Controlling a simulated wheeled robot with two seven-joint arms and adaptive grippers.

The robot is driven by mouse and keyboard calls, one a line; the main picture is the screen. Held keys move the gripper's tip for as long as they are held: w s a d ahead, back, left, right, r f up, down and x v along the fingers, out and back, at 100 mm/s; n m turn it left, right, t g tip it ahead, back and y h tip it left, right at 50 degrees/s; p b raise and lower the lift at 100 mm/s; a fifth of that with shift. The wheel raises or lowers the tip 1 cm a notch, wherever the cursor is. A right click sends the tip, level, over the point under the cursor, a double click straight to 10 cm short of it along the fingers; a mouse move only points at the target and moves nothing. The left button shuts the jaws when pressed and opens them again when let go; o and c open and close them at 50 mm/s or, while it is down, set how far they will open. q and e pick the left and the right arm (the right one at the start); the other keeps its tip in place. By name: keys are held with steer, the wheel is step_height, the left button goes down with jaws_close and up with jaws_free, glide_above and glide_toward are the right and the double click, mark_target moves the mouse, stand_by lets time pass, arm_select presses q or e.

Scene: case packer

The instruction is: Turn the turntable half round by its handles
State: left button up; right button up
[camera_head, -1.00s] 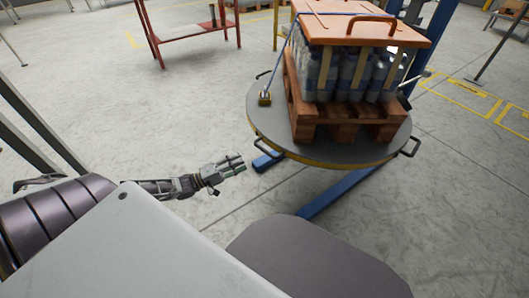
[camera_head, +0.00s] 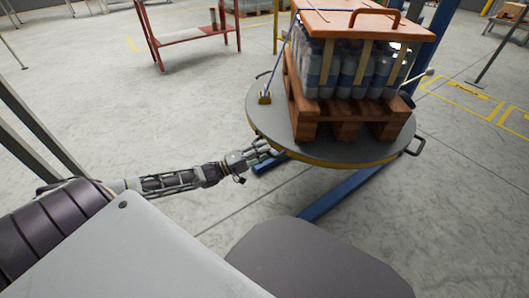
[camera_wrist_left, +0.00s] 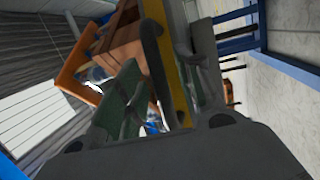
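The turntable (camera_head: 268,122) is a round grey disc with a yellow rim, carrying a loaded pallet. One dark handle (camera_head: 416,146) sticks out at its front right. My left gripper (camera_head: 267,150) is at the front-left rim, where another handle sits, partly hidden by the fingers. In the left wrist view my left gripper (camera_wrist_left: 160,88) is open, its green-padded fingers on either side of a dark handle bar (camera_wrist_left: 157,60) and the yellow rim (camera_wrist_left: 178,75). Contact with the bar is unclear. My right gripper is not in view.
A wooden pallet (camera_head: 343,113) with wrapped bottles (camera_head: 345,72) and an orange top board (camera_head: 340,22) stands on the turntable. Blue legs (camera_head: 340,192) spread on the floor below. A red stand (camera_head: 190,36) is at the back left. The floor (camera_head: 190,105) left of the turntable is clear.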

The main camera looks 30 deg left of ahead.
arm_select(q)
steer(key=shift+w+d+r, duration=0.1)
steer(key=shift+w+d, duration=0.1)
steer(key=shift+w, duration=0.15)
jaws_close()
stand_by(0.3)
